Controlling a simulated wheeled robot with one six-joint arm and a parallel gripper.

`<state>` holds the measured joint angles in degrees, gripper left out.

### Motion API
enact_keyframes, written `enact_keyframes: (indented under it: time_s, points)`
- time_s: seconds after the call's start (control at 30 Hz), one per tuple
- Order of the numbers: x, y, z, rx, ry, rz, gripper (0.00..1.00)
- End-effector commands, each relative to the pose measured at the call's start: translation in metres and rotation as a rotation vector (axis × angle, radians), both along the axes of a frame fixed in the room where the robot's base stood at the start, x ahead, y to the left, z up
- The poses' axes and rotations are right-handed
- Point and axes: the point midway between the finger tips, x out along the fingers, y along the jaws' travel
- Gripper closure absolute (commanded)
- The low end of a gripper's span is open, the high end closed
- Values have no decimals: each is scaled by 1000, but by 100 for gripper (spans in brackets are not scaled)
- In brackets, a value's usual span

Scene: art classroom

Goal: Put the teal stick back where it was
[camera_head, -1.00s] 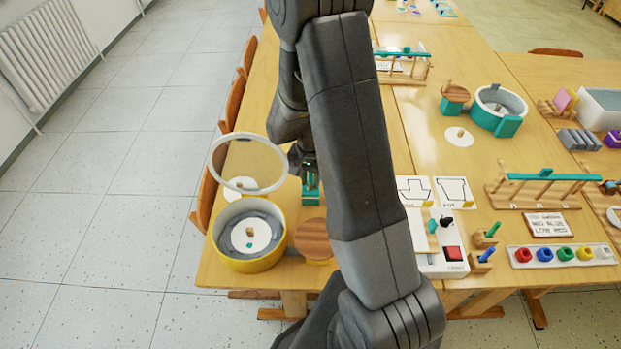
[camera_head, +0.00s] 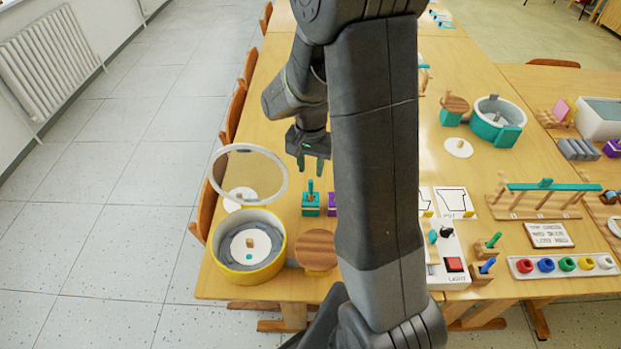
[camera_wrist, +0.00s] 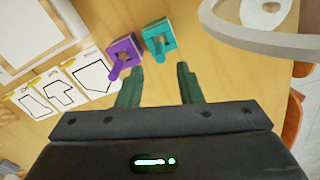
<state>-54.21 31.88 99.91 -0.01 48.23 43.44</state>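The teal stick (camera_head: 310,187) stands upright in a teal block (camera_head: 311,206) near the table's left edge. In the wrist view the teal block (camera_wrist: 151,36) lies just beyond my fingertips, with the stick (camera_wrist: 158,50) pointing toward the camera. My gripper (camera_head: 311,168) is open and empty, above and behind the stick in the head view. In the wrist view its two fingers (camera_wrist: 156,70) are apart with nothing between them.
A purple block (camera_wrist: 122,47) with its own stick stands beside the teal block, partly hidden by my arm in the head view. A yellow drum (camera_head: 251,280) with a raised clear lid (camera_head: 281,200) and a round wooden disc (camera_head: 316,250) are close by.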

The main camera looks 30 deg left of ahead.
Motion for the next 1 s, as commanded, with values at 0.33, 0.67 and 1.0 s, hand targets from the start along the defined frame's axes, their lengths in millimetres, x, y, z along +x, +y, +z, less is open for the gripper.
enact_keyframes:
  time_s: [0.33,0.67,1.0]
  points:
    - [0,0,27,0,0,0,67]
    - [0,0,27,0,0,0,67]
    - [0,0,27,0,0,0,67]
